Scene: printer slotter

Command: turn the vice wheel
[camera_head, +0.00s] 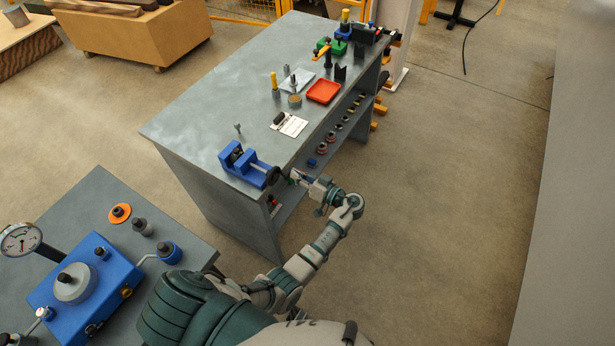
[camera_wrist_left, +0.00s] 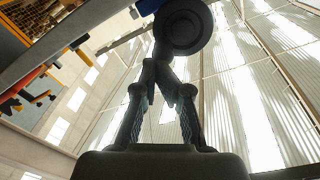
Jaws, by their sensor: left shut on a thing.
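The blue vice (camera_head: 245,165) sits on the near end of the grey workbench. Its dark round wheel (camera_head: 273,176) faces the bench's right side and also shows in the left wrist view (camera_wrist_left: 183,27). My left gripper (camera_head: 288,178) is right at the wheel, beyond the bench edge. In the left wrist view, its two dark fingers (camera_wrist_left: 166,80) come together at the wheel's lower rim and are shut on it. The exact contact is partly hidden by the fingers. My right gripper is not in view.
The workbench (camera_head: 190,125) carries a paper (camera_head: 289,124), a red tray (camera_head: 323,91) and several small tools further back. A lower shelf holds small parts. A second table (camera_head: 93,205) with a blue device (camera_head: 85,285) stands at the left. The floor at right is clear.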

